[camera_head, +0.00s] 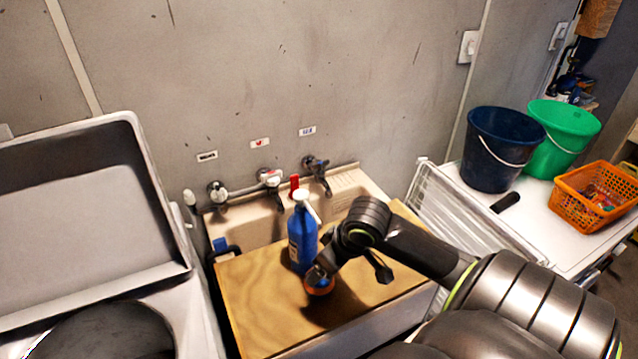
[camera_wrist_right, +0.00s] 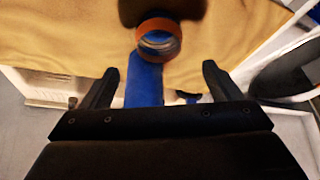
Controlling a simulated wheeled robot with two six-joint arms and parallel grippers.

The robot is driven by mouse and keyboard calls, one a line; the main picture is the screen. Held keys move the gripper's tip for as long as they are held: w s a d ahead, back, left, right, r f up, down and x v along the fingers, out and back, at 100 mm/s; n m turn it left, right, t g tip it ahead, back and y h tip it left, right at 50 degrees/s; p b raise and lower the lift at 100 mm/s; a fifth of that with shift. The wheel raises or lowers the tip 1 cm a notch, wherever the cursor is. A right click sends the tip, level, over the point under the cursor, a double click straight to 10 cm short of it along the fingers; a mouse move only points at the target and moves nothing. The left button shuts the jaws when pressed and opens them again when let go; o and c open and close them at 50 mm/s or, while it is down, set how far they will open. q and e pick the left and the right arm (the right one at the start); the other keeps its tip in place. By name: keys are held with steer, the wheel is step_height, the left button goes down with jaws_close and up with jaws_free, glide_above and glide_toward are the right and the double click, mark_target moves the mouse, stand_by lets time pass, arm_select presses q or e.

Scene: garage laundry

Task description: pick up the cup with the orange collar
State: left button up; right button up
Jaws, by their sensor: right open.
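The cup with the orange collar (camera_head: 319,288) is on the wooden board (camera_head: 250,310), just in front of the blue bottle (camera_head: 302,245). In the right wrist view the orange collar (camera_wrist_right: 158,25) shows as a ring beyond my fingertips, roughly centred between them. My right gripper (camera_wrist_right: 160,78) is open, with its two black fingers apart and not around the collar. A blue shape (camera_wrist_right: 144,85) shows between the fingers; I cannot tell if it is the bottle. In the head view my right wrist partly hides the cup's surroundings. My left gripper is not in view.
The blue bottle with white cap stands close to the cup. Behind are the sink (camera_head: 255,230) and taps (camera_head: 270,180). A dark blue bucket (camera_head: 492,150), a green bucket (camera_head: 562,130) and an orange basket (camera_head: 590,195) stand on the right. An open-lidded white appliance (camera_head: 80,215) is left.

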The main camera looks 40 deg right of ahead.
glide_toward(319, 284)
steer(key=shift+w+a+f, duration=0.3)
steer(key=shift+w+a, duration=0.4)
steer(key=shift+w, duration=0.15)
steer(key=shift+s+p+x, duration=0.2)
steer(key=shift+p+x, duration=0.45)
steer(key=shift+x, duration=2.05)
steer(key=shift+f, duration=0.1)
steer(key=shift+c, duration=0.3)
steer(key=c, duration=1)
